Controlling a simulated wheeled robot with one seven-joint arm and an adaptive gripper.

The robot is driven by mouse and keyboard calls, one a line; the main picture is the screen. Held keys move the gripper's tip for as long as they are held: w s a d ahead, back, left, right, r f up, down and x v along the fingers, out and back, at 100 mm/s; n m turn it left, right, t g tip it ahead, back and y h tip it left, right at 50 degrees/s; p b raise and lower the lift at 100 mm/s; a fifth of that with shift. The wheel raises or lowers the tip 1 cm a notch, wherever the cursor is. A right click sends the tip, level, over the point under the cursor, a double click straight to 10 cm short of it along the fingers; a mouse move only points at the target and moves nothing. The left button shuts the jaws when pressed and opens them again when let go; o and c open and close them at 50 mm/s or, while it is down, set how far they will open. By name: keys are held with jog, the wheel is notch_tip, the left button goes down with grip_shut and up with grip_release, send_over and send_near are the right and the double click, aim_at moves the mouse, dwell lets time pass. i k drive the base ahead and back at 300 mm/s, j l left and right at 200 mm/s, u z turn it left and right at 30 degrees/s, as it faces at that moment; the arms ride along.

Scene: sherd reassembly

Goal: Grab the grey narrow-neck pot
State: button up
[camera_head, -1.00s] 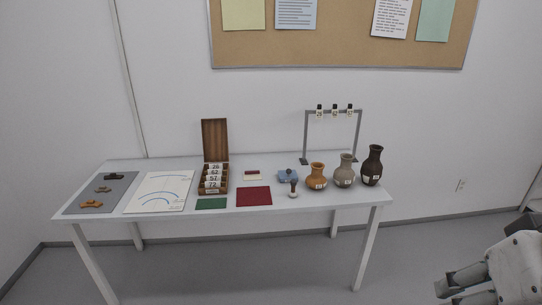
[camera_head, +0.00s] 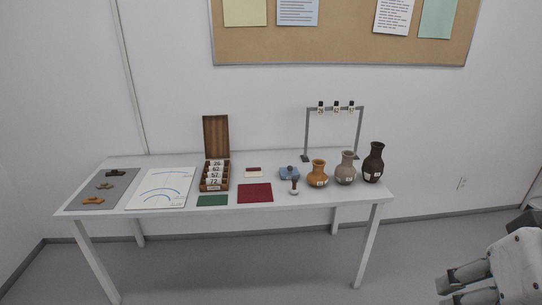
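The grey narrow-neck pot (camera_head: 346,172) stands upright on the white table near its right end. It is between an orange pot (camera_head: 317,176) on its left and a dark brown pot (camera_head: 373,165) on its right. A small white label shows on its front. My gripper (camera_head: 447,283) is at the lower right, beyond the table's right end and well apart from the pots. Its two fingers are spread with a gap between them, and nothing shows in it.
A grey rack (camera_head: 335,109) with small hanging tags stands behind the pots. A wooden box (camera_head: 216,177), red mat (camera_head: 255,193) and green mat (camera_head: 213,201) lie further left. Floor right of the table is clear.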

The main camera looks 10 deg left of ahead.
aim_at(344, 173)
jog(key=i+j+z, duration=0.2)
jog(key=i+j, duration=0.25)
jog(key=i+j+z, duration=0.15)
jog(key=i+j, duration=0.35)
jog(key=i+j+z, duration=0.2)
jog(key=i+j, duration=0.25)
jog(key=i+j+z, duration=0.15)
jog(key=i+j, duration=0.2)
jog(key=j, duration=0.35)
